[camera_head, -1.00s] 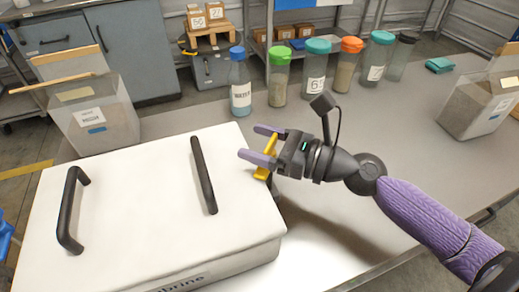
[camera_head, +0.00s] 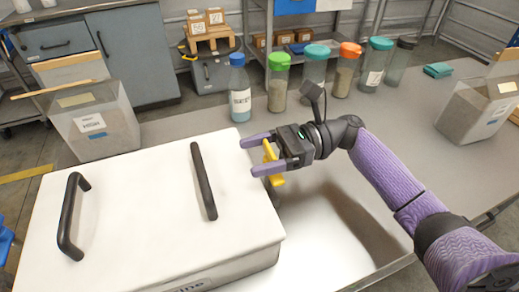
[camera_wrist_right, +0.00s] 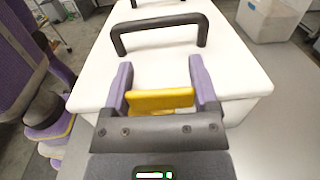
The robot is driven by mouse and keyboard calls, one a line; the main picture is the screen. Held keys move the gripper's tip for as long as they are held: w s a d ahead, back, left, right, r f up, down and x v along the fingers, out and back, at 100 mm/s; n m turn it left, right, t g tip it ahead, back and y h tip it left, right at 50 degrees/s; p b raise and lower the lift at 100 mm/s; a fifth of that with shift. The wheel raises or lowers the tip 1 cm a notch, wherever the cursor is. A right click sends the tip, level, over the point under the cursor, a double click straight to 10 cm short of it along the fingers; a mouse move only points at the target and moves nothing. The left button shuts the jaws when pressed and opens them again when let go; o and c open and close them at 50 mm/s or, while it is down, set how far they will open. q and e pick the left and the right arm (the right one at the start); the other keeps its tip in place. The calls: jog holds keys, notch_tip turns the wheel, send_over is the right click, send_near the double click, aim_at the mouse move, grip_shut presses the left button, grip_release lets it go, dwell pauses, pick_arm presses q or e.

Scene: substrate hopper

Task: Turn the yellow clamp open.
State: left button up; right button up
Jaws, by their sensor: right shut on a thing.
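The yellow clamp (camera_head: 270,160) sits at the right edge of the white hopper lid (camera_head: 130,200). It also shows in the right wrist view (camera_wrist_right: 160,100), lying crosswise between the purple fingers. My right gripper (camera_head: 258,154) is at the clamp, with one finger on each side of it. In the right wrist view the right gripper (camera_wrist_right: 161,88) spans the clamp, and the clamp's ends reach close to both fingers. Part of the clamp and its mount is hidden behind the fingers. My left gripper is not in the frames.
Two black handles (camera_head: 203,181) (camera_head: 70,214) stand up from the lid. Several capped bottles, one with a blue cap (camera_head: 238,90), line the table behind. Clear bins stand at the left (camera_head: 95,120) and right (camera_head: 478,108).

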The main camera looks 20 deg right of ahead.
jog(key=shift+g, duration=0.3)
jog(key=shift+f+n, duration=0.1)
jog(key=shift+n, duration=0.2)
jog(key=o, duration=1.1)
jog(key=shift+a, duration=0.1)
jog(key=d, duration=1)
jog(key=shift+s, duration=0.35)
